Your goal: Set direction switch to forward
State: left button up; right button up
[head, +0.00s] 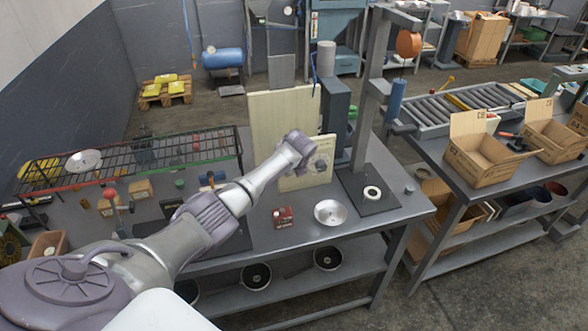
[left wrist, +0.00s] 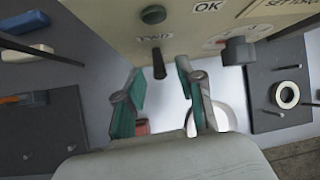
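The direction switch is a dark lever (left wrist: 158,65) on the cream control panel (left wrist: 115,20), just below the "FWD" label in the left wrist view. The panel also shows in the head view (head: 315,172), partly hidden by my left arm. My left gripper (left wrist: 161,78) is open, with its green-padded fingers apart on either side of the lever's tip. I cannot tell whether they touch it. My right gripper is not in view.
A red box (head: 284,217) and a metal bowl (head: 330,212) sit on the table below. A black plate with a white ring (head: 372,192) lies to the right, under a press column (head: 366,100).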

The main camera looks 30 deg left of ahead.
pick_arm(q)
jog(key=v, duration=1.2)
dwell(0.5)
